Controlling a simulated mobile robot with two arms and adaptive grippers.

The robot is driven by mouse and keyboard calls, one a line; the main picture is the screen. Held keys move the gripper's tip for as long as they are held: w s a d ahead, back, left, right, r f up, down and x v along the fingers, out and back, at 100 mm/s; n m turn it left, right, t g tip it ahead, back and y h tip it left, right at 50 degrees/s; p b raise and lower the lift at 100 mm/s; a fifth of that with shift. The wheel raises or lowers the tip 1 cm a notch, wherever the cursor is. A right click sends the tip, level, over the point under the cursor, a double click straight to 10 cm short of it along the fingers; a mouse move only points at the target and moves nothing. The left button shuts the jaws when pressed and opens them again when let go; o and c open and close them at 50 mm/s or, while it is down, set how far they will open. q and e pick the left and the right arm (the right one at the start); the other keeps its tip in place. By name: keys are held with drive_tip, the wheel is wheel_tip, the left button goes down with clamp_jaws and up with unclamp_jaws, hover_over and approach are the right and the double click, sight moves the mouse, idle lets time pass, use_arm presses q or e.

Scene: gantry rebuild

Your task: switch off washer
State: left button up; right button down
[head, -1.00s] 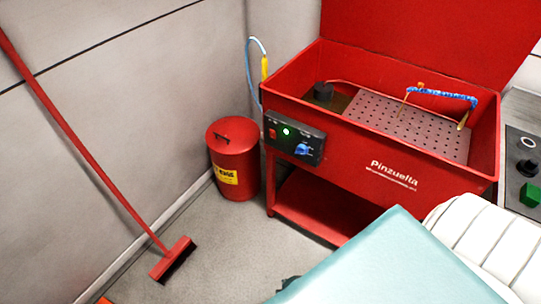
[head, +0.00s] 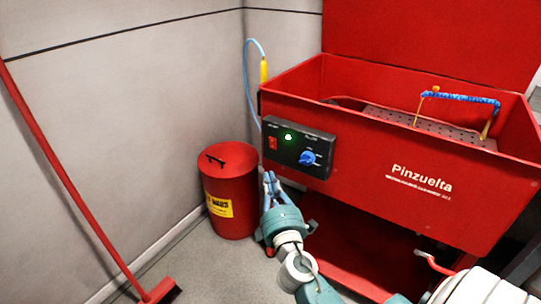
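The red washer (head: 400,185) is a large open basin marked "Pinzuelta", with its lid up. On its front left is a black control box (head: 283,160) with a lit green light (head: 288,136), a red switch (head: 272,142) and a blue knob (head: 308,157). My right gripper (head: 269,175), teal and grey, points up just below and left of the control box. Its fingers look close together, with nothing seen between them, and it appears apart from the box. My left gripper is not in view.
A red bin (head: 228,195) with a yellow label stands left of my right gripper, close to it. A red broom (head: 75,195) leans on the grey wall. A blue hose (head: 248,85) runs down behind the washer. Floor between broom and bin is clear.

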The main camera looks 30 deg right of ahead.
drive_tip(key=shift+w, duration=0.1)
approach(273, 143)
drive_tip(key=w+a, duration=0.2)
drive_tip(key=w, duration=0.3)
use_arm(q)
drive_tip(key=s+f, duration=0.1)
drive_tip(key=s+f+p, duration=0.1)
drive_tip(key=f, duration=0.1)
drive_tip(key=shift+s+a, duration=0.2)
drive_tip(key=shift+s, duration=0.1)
use_arm(e)
drive_tip(key=d, duration=0.1)
drive_tip(key=w+d, duration=0.1)
drive_tip(key=d, duration=0.1)
drive_tip(key=shift+w+r, duration=0.3)
drive_tip(key=shift+r, duration=0.05)
